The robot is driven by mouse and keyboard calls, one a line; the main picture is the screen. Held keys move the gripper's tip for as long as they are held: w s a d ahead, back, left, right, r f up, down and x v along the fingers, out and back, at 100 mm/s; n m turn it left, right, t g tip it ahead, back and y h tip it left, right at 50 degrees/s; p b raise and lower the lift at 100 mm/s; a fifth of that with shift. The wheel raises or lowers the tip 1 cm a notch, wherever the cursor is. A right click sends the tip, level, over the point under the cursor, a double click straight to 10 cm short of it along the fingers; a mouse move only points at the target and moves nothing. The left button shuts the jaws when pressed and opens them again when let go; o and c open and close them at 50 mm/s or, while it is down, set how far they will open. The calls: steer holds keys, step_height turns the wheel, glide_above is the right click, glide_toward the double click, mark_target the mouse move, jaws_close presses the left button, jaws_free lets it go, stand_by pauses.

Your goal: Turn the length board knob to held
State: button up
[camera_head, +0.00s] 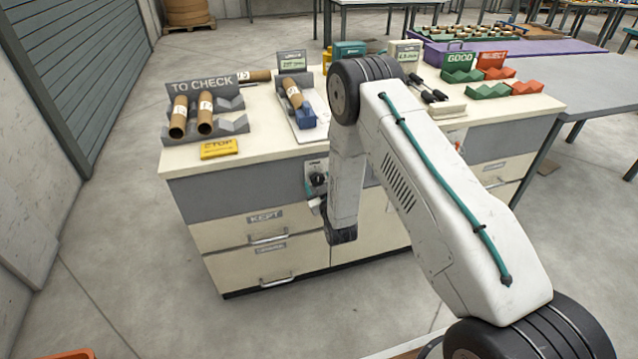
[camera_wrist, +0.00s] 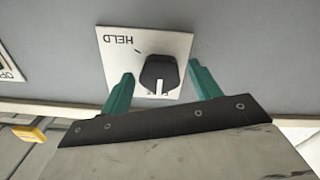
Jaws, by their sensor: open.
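The length board knob (camera_wrist: 158,72) is black with a white pointer line. It sits on a white plate (camera_wrist: 112,42) lettered HELD, upside down in the wrist view. The pointer line points down in that picture, away from the HELD lettering and the small tick near it. My gripper (camera_wrist: 161,77) is open, its green fingers on either side of the knob with gaps visible; I cannot tell whether they reach around its depth. In the head view the knob (camera_head: 317,179) shows on the bench front, with my arm partly hiding the gripper.
The bench (camera_head: 255,165) carries a TO CHECK rack (camera_head: 222,128) with cardboard tubes, a yellow block (camera_head: 219,149) and a scale. Drawers (camera_head: 265,238) lie below the knob. In the wrist view, a yellow handle (camera_wrist: 28,133) shows at lower left.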

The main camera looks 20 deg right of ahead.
steer(key=shift+w, duration=0.3)
steer(key=c, duration=1)
steer(key=shift+o, duration=0.2)
